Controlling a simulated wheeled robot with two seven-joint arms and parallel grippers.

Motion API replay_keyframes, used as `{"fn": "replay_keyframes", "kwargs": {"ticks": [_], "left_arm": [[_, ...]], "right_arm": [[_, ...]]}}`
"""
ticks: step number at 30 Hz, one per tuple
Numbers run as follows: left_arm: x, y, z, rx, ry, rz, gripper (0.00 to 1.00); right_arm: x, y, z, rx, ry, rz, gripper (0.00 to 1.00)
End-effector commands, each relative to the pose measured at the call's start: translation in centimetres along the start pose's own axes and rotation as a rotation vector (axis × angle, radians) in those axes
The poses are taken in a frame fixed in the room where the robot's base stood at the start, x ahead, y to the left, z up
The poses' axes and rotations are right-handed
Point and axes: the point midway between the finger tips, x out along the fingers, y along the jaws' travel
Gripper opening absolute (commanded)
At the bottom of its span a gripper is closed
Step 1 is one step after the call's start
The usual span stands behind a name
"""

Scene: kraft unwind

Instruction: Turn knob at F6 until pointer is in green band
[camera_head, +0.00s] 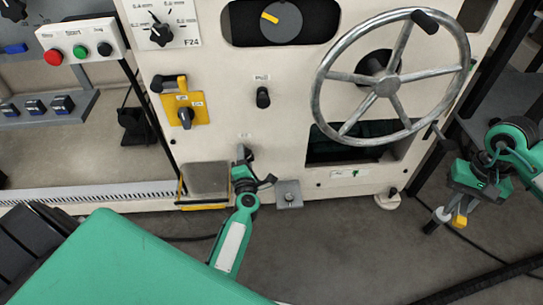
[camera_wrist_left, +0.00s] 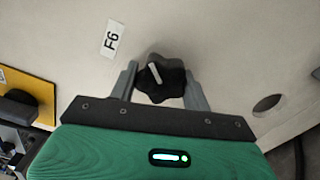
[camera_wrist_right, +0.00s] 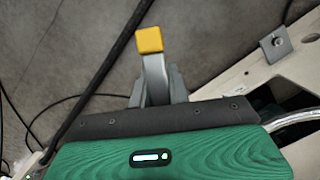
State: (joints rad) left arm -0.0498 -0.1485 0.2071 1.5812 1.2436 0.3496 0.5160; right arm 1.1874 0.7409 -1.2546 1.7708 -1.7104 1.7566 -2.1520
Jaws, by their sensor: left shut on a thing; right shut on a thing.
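The black knob (camera_wrist_left: 160,80) sits on the cream panel beside the F6 label (camera_wrist_left: 113,39). Its white line points up and slightly left in the left wrist view. My left gripper (camera_wrist_left: 162,88) has its fingers on both sides of the knob and is shut on it. In the head view my left gripper (camera_head: 244,160) is low on the panel and mostly hides the knob. My right gripper (camera_wrist_right: 158,90) is shut on a grey bar with a yellow end (camera_wrist_right: 149,40), away from the panel at the right. I see no gauge with a green band.
A spoked handwheel (camera_head: 386,86) stands out at the panel's right. A yellow plate with a switch (camera_head: 185,117) and a small black knob (camera_head: 263,98) are above my left gripper.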

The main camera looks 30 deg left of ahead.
Motion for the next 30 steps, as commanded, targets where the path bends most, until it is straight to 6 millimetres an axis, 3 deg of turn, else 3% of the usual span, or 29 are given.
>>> {"fn": "replay_keyframes", "kwargs": {"ticks": [2,3,6,17,20,30], "left_arm": [[-0.1,-0.2,-0.1,0.002,0.002,-0.003,0.26],[-0.1,-0.2,-0.1,0.002,0.002,-0.003,0.56],[-0.1,-0.1,-0.1,0.002,0.002,-0.003,0.70],[-0.6,0.0,0.0,0.003,0.001,-0.002,0.70],[-1.8,0.0,-0.1,0.004,0.001,-0.003,0.70],[-8.5,0.0,-0.1,0.004,0.001,-0.005,0.70]], "right_arm": [[0.0,0.0,0.0,0.000,0.001,0.000,0.00],[0.0,0.0,0.0,0.000,0.001,0.000,0.00],[-0.1,0.0,0.0,0.000,0.001,0.000,0.00],[-0.3,0.0,0.0,0.000,0.001,0.000,0.00],[-0.6,0.0,0.1,0.000,0.001,0.000,0.00],[-2.0,0.0,0.3,0.000,0.001,0.000,0.00]]}}
